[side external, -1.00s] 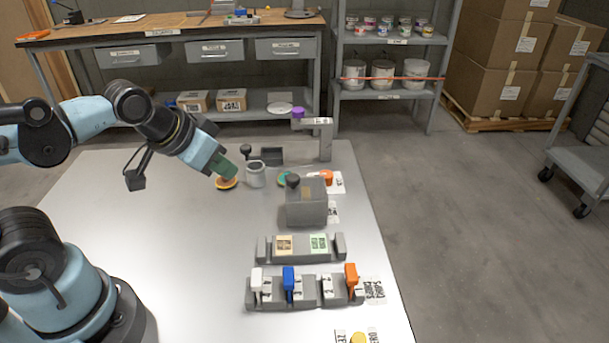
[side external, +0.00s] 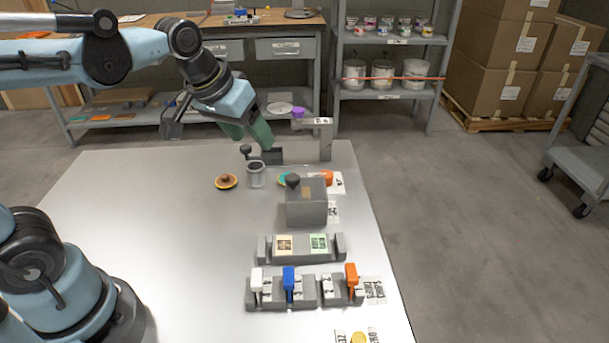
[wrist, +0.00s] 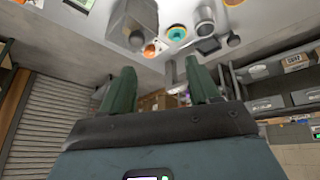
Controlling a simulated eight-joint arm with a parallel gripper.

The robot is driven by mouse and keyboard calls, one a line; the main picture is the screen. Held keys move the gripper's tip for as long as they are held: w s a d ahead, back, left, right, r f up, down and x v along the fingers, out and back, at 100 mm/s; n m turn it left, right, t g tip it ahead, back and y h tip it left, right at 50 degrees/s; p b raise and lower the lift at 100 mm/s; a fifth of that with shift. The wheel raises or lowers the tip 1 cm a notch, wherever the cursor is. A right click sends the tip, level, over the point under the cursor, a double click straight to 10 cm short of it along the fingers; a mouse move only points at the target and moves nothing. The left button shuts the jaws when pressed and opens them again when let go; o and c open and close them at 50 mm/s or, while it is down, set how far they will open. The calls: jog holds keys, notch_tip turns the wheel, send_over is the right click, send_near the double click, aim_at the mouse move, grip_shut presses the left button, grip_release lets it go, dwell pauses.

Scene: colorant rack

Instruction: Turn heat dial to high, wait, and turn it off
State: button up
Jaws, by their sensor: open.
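My gripper (side external: 246,136) is open and empty, raised above the far part of the table. Its two green fingers also show spread apart in the wrist view (wrist: 163,78). An orange dial-like knob (side external: 327,176) sits beside a white label behind the grey block; it shows at the upper middle in the wrist view (wrist: 150,50). A round orange-rimmed disc (side external: 226,182) with a brown knob lies on the table left of the grey cup. A yellow knob (side external: 358,338) sits between labels at the near edge. I cannot tell which is the heat dial or read its setting.
A grey cup (side external: 256,175) and a grey stand (side external: 326,140) with a purple knob (side external: 297,113) are near my gripper. A grey block (side external: 306,205) with a black knob stands nearer. Levers (side external: 289,280) line the right side.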

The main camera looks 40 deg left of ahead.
jog(key=w+d+r+n+g, duration=0.1)
jog(key=w+n+g, duration=0.15)
jog(key=w, duration=0.75)
jog(key=n+g, duration=0.3)
jog(key=n, duration=0.1)
send_near(326, 174)
notch_tip(326, 174, down, 9)
jog(key=shift+r, duration=0.1)
jog(key=c, duration=1)
jog(key=shift+c, duration=0.2)
